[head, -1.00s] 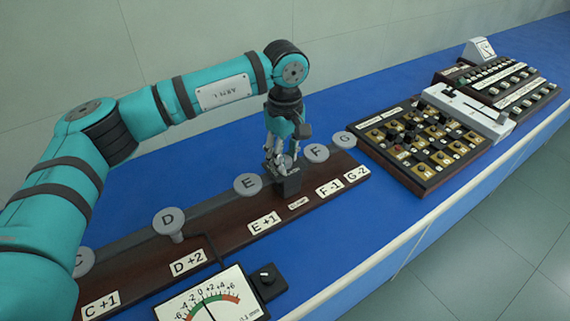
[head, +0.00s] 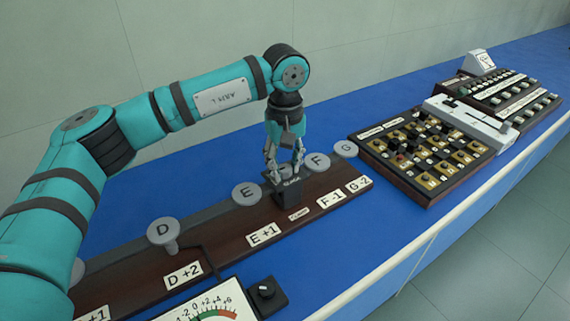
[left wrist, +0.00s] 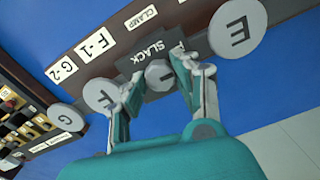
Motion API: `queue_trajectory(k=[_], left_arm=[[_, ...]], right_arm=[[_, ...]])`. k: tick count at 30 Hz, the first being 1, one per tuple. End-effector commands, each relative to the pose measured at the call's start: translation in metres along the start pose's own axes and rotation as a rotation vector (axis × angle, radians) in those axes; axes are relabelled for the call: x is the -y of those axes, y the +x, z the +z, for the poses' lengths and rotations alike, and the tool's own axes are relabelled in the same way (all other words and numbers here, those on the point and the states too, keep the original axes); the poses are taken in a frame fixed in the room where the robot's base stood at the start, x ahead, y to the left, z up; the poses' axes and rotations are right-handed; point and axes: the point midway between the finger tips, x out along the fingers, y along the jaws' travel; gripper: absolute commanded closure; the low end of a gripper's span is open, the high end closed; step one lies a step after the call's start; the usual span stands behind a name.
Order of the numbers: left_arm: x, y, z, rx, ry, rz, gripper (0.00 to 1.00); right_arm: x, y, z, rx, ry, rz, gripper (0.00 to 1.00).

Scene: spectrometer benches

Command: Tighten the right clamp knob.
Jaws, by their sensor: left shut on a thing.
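The clamp (head: 288,192) is a black block with a label reading SLACK. It stands on the long brown board between the round grey discs E (head: 247,193) and F (head: 317,163). Its grey round knob (left wrist: 158,73) shows in the left wrist view, on the block beside the SLACK label (left wrist: 148,55). My left gripper (head: 284,168) points down over the clamp, its fingers on both sides of the knob and shut on it. In the head view the fingers mostly hide the knob. My right gripper is in neither view.
The brown board (head: 225,255) carries discs D (head: 162,233) and G (head: 345,149) and several white labels. A dial gauge (head: 215,305) is at the bottom, beside a small black box (head: 265,292). A board of gold squares (head: 432,175) stands right. Blue bench (head: 375,235) is clear between.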

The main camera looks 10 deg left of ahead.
Motion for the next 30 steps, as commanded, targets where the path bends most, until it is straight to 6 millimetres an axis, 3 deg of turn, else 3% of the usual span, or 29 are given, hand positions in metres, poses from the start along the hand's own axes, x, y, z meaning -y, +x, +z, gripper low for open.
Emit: queue_trajectory(k=[6,7,12,22,30], left_arm=[[0.0,-0.002,-0.001,-0.002,-0.001,0.003,1.0],[-0.001,-0.002,-0.001,-0.002,-0.001,0.003,0.66],[0.0,-0.001,0.0,-0.002,-0.001,0.002,0.47],[0.0,-0.006,0.0,-0.002,-0.002,0.002,0.47],[-0.001,-0.055,-0.001,-0.005,-0.002,0.005,0.47]], right_arm=[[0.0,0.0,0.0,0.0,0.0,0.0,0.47],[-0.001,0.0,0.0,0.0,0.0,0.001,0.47],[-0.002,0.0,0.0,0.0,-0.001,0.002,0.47],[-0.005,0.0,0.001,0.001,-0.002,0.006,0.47],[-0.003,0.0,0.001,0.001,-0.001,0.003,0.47]])
